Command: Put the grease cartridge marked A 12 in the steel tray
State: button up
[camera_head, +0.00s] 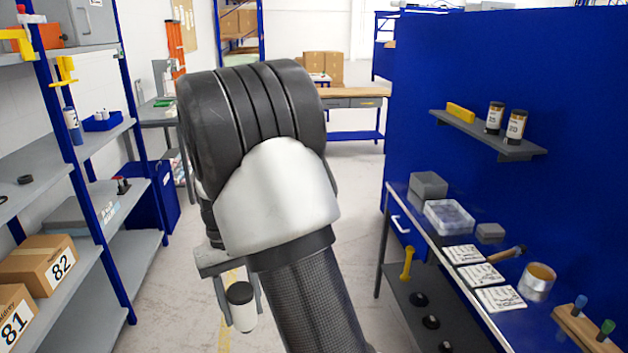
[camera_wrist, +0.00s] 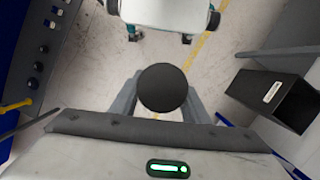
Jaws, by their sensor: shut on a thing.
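My gripper (camera_head: 241,312) hangs below my bent arm, over the aisle floor. It is shut on a white cartridge with a black cap (camera_head: 243,316), held roughly upright between the fingers. In the wrist view its round black cap (camera_wrist: 163,87) sits between the fingers of my gripper (camera_wrist: 163,108). No marking on it can be read, so I cannot tell whether it is A 12. Two other dark-capped cartridges stand on the wall shelf at right, a nearer one (camera_head: 516,127) and a farther one (camera_head: 495,117). I cannot make out a steel tray for certain.
At right a bench (camera_head: 393,205) holds a clear container (camera_head: 448,217), grey boxes (camera_head: 428,185), papers and a tape roll (camera_head: 537,281). At left, shelving (camera_head: 105,268) holds numbered cartons (camera_head: 40,264) and a blue bin (camera_head: 102,121).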

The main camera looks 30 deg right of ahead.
aim_at(442, 217)
jog(key=i+z, duration=0.3)
jog(key=i, duration=0.3)
jog(key=i+z, duration=0.3)
jog(key=i, duration=0.3)
jog(key=i+z, duration=0.25)
jog(key=i, duration=0.4)
jog(key=i+j+z, duration=0.2)
jog(key=i, duration=0.4)
jog(key=i+z, duration=0.2)
jog(key=z, duration=0.25)
jog(key=i+z, duration=0.2)
jog(key=z, duration=0.25)
jog(key=i+j+z, duration=0.1)
jog(key=z, duration=0.35)
jog(key=i+z, duration=0.25)
jog(key=z, duration=0.2)
jog(key=i+z, duration=0.25)
jog(key=z, duration=0.2)
jog(key=i+j+z, duration=0.1)
jog(key=z, duration=0.35)
jog(key=i+j, duration=0.05)
jog(key=i, duration=0.05)
